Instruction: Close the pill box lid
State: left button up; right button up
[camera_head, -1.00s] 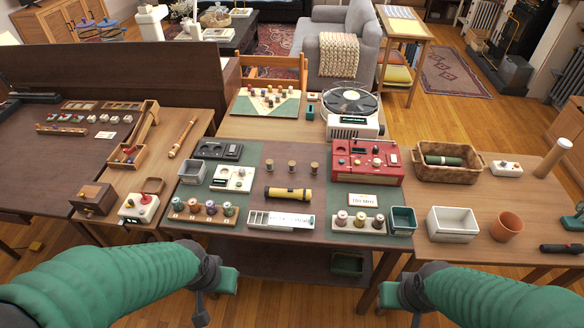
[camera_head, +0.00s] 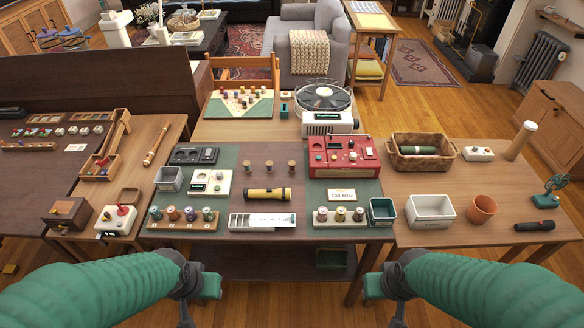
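The pill box (camera_head: 262,222) is a long, low white box near the front edge of the middle table. Open compartments show at its left end, and a pale strip with small dark marks covers much of the rest. How far the lid reaches is too small to tell. My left gripper (camera_head: 207,287) is below and left of the box in the picture, in front of the table edge. My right gripper (camera_head: 375,287) is below and right of it. Both are apart from the box, and their fingers are too hidden to read.
A yellow flashlight (camera_head: 267,194) lies just behind the pill box. Spool rows stand on both sides, the left row (camera_head: 182,223) and the right row (camera_head: 340,223). A small sign (camera_head: 342,194), a red radio (camera_head: 341,157) and a green bin (camera_head: 382,211) are close by.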

aim_at(257, 220)
jog(key=i+l, duration=0.1)
jog(key=i, duration=0.75)
